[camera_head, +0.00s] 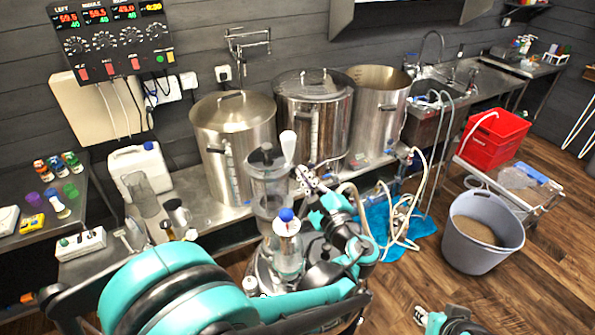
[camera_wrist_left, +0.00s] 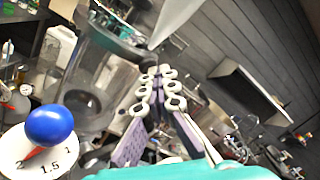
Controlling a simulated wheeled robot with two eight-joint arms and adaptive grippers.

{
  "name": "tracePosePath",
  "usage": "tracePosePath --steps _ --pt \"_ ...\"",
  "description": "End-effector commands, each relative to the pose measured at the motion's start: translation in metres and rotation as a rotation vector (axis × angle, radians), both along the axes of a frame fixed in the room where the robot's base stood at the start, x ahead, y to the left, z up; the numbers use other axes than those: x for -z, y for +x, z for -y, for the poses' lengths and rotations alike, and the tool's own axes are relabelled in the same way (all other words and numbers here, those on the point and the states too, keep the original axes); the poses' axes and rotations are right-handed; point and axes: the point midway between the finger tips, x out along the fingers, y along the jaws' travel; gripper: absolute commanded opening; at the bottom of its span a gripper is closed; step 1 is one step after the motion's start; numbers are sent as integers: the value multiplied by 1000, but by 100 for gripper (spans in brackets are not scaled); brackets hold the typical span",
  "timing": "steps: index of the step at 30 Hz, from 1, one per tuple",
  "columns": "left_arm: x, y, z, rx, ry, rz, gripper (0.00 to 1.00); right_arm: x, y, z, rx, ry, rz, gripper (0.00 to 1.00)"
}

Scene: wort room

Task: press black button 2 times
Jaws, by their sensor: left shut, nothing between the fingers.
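A machine with a clear hopper (camera_head: 270,185), black-rimmed, stands in front of me, and the hopper also shows in the left wrist view (camera_wrist_left: 98,78). It has a blue knob (camera_head: 286,215) over a white dial; the knob is large in the left wrist view (camera_wrist_left: 52,125). I cannot make out a black button for certain; the machine's lower body is partly covered by my left arm. My left gripper (camera_head: 303,176) is shut and empty, just right of the hopper. Its fingers show in the left wrist view (camera_wrist_left: 158,76). My right gripper (camera_head: 430,319) is partly in view at the bottom edge.
Several steel pots (camera_head: 234,140) stand on the bench behind the machine. A control panel (camera_head: 112,38) hangs at upper left. A white jug (camera_head: 140,168) stands to the left. A grey bucket (camera_head: 483,250) and red crate (camera_head: 496,135) are at right. Hoses hang over the blue cloth (camera_head: 413,226).

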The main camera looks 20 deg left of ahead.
Motion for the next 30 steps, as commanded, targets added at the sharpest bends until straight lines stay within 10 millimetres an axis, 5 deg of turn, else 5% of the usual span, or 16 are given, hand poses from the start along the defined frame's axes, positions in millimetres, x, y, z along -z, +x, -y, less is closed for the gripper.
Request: tracePosePath --steps 30 --pt "1 -1 34 3 0 0 0 6 0 0 0 0 0 33"
